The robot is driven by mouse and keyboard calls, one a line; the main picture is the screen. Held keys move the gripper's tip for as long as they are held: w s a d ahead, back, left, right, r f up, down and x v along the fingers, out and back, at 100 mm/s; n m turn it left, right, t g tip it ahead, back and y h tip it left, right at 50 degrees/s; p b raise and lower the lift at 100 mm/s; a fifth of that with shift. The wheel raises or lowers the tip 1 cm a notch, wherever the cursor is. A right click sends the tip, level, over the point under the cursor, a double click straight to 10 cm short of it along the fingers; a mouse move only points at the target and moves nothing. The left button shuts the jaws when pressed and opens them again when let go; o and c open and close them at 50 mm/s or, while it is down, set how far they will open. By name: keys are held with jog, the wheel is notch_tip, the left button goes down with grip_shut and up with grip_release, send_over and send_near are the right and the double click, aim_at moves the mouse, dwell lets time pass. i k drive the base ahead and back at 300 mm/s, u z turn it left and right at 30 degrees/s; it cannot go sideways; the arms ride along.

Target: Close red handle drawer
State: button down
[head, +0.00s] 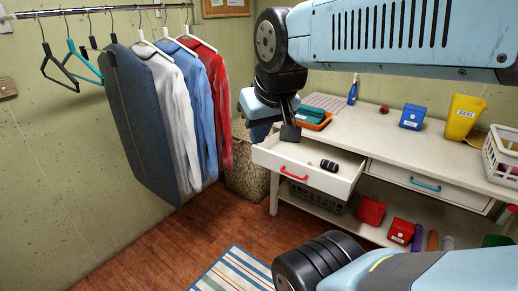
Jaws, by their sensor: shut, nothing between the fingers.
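The drawer with the red handle (294,173) is pulled out from the left part of the white table (370,134). A dark cylindrical object (329,165) lies inside it. My gripper (291,133) points down over the back left part of the open drawer, near the table's front edge. Its fingers look dark and closed, with nothing seen between them. I cannot tell whether it touches the drawer.
A drawer with a blue handle (425,184) is shut at the right. An orange tray (317,121), a blue box (412,116) and a yellow container (463,117) stand on the tabletop. Clothes (172,100) hang at the left. A wicker basket (246,176) stands beside the table.

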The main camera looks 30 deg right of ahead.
aim_at(291, 160)
jog(key=z, duration=0.3)
jog(key=i, duration=0.7)
jog(key=z, duration=0.5)
jog(key=k, duration=0.55)
jog(key=z, duration=0.2)
jog(key=i, duration=0.55)
jog(key=u, duration=0.1)
